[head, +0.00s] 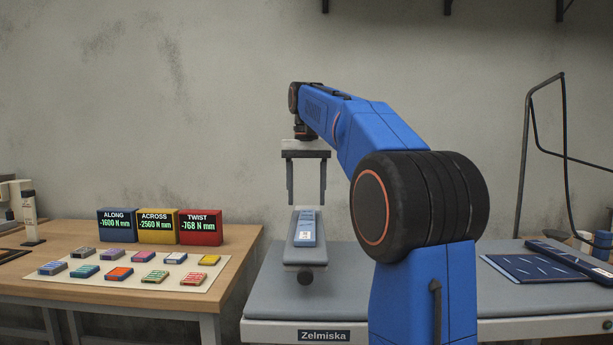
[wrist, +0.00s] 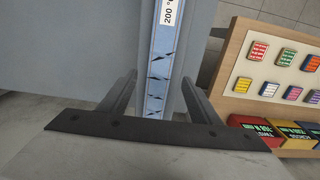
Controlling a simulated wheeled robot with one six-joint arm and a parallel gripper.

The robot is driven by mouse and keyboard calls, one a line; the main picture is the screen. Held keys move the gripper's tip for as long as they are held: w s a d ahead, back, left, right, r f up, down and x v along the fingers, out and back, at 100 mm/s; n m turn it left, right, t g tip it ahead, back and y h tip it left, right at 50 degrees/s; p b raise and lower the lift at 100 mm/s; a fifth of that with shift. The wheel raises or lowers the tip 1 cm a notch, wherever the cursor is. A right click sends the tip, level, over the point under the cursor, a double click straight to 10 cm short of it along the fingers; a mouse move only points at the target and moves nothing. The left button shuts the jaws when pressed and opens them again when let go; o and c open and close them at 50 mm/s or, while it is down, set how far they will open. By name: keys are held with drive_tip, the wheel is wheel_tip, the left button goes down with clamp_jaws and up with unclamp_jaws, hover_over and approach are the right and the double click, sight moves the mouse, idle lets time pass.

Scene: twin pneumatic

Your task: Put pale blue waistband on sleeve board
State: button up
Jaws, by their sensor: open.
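The pale blue waistband (head: 306,226) lies lengthwise on the grey sleeve board (head: 312,256), with a white label on its near end. In the wrist view the pale blue waistband (wrist: 160,70) shows as a narrow strip with dark marks and a "200 °" label. My gripper (head: 306,203) is open and empty, pointing down above the far part of the strip. In the wrist view its two fingers (wrist: 159,78) stand on either side of the strip, apart from it. How high the fingertips are above the board is hard to tell.
The grey ironing table (head: 345,290) has free room around the board. At its right lie a dark blue cloth (head: 530,270) and a dark bar (head: 570,260), under a bent black stand. The wooden table (head: 120,303) at left holds three readout boxes (head: 158,226) and several coloured blocks.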

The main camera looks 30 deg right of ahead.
wheel_tip(320, 180, up, 6)
idle(0.4)
drive_tip(key=shift+s, duration=0.1)
idle(0.4)
